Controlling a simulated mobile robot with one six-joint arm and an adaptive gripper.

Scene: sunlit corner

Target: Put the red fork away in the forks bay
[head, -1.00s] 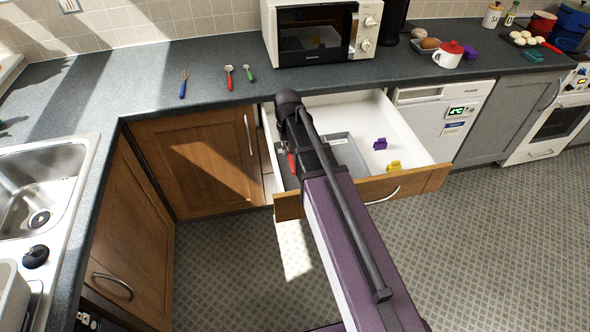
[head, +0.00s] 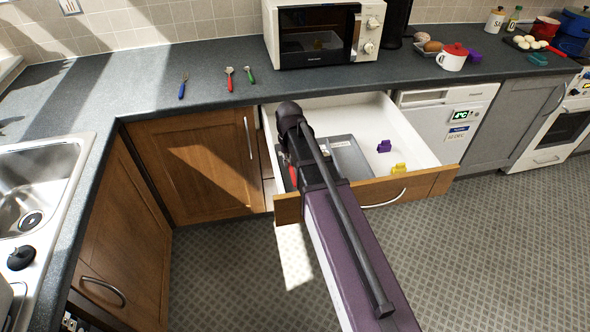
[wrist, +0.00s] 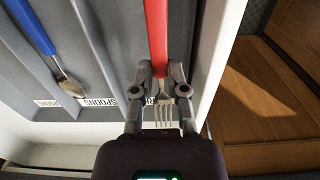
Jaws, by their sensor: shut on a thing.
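The red fork (wrist: 157,35) has a red handle and metal tines that point toward the bottom of the wrist view. My gripper (wrist: 160,72) is shut on it near where handle meets metal. The fork is over or in the right-hand bay of the grey cutlery tray (wrist: 205,60); its exact height above the bay floor cannot be told. A white label under the tines is mostly hidden. A label reading SPOONS (wrist: 100,103) is to its left. In the head view the tray (head: 345,150) is in the open drawer (head: 425,182), partly hidden by my arm.
A blue-handled spoon (wrist: 38,30) lies in the tray. Purple (head: 384,146) and yellow (head: 398,168) items are in the drawer's right side. Blue (head: 182,88), red (head: 230,80) and green-handled (head: 250,76) utensils lie on the counter. The microwave (head: 320,35) stands behind.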

